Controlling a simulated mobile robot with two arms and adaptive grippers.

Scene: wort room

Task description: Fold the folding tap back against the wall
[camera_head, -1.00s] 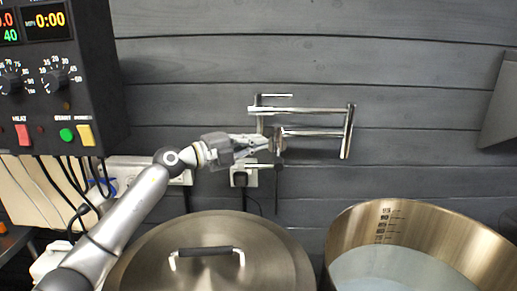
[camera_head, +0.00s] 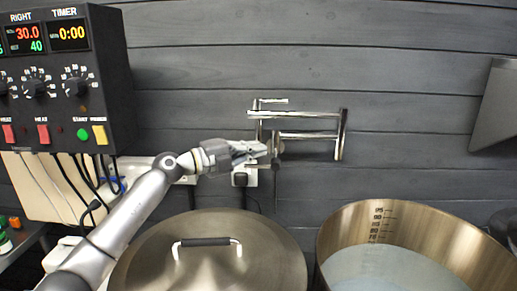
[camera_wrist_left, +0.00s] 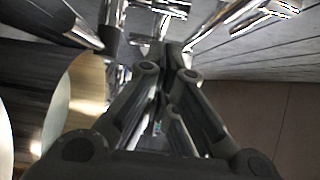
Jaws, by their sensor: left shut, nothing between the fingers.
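The folding tap (camera_head: 310,136) is a chrome double-jointed pipe on the grey plank wall. Its arms are doubled over, one bar above the other, joined by an upright at the right end, and lie along the wall. My left gripper (camera_head: 264,150) is shut and empty, its tips by the tap's left end near the lower joint; I cannot tell whether they touch it. In the left wrist view the shut fingers (camera_wrist_left: 165,55) point at blurred chrome parts of the tap (camera_wrist_left: 112,20). My right gripper is in neither view.
A lidded steel kettle (camera_head: 150,255) stands below my left arm. An open kettle (camera_head: 345,225) holding liquid stands at the right. A black control box (camera_head: 110,80) hangs at upper left with cables below. A socket (camera_head: 240,179) with a plug is under the gripper.

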